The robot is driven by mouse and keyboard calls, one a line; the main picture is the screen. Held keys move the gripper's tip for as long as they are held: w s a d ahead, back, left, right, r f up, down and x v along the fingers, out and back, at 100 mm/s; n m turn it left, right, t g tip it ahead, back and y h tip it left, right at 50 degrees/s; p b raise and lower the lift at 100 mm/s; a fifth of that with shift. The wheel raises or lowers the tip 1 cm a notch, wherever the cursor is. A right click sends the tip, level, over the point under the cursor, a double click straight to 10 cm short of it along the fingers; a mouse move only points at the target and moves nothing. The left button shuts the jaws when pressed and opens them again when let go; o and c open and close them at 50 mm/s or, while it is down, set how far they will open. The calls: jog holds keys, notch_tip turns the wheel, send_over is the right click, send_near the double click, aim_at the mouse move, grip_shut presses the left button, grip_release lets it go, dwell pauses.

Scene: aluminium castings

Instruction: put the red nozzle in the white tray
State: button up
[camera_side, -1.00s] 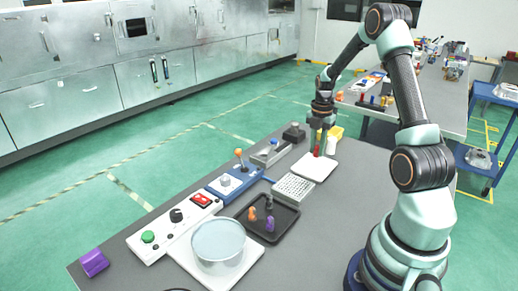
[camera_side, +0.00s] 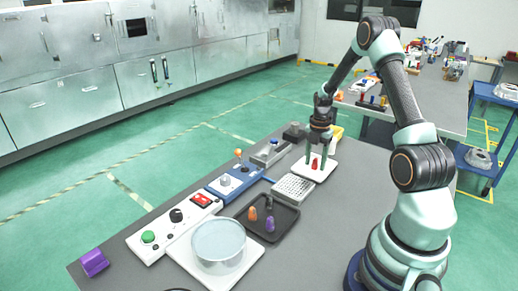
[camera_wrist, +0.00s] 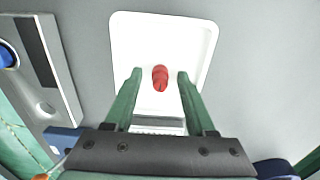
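The red nozzle (camera_wrist: 160,77) stands in the white tray, between my gripper's fingers and apart from both in the wrist view. It also shows in the side view (camera_side: 315,164). The white tray (camera_wrist: 198,38) lies flat on the grey table; its near part is hidden by my gripper in the wrist view. In the side view the white tray (camera_side: 327,172) is at the far end of the table. My gripper (camera_wrist: 158,74) is open, with its green fingers spread to the left and right of the nozzle. In the side view my gripper (camera_side: 315,162) is over the tray.
A perforated white block (camera_side: 293,188) is beside the white tray. A black tray (camera_side: 283,225) holds an orange, a purple and a dark nozzle. A round bowl (camera_side: 218,243), a control box (camera_side: 173,227) and a blue fixture (camera_side: 233,181) are nearer. Bare table lies at right.

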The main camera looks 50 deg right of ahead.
aim_at(316, 159)
notch_tip(316, 159, up, 12)
jog(key=w+a+r+m+t, duration=0.1)
jog(key=w+a+r+m, duration=0.15)
jog(key=a+r, duration=0.4)
jog(key=s+a+r+m+t, duration=0.2)
jog(key=a+m, duration=0.5)
jog(key=a, duration=0.5)
jog(key=s+a+r+m+t, duration=0.2)
jog(key=s+a+m, duration=0.3)
jog(key=a+m, duration=0.3)
jog(key=a+r, duration=0.1)
jog(key=a, duration=0.3)
jog(key=shift+r+t, duration=0.3)
jog(key=shift+m, duration=0.25)
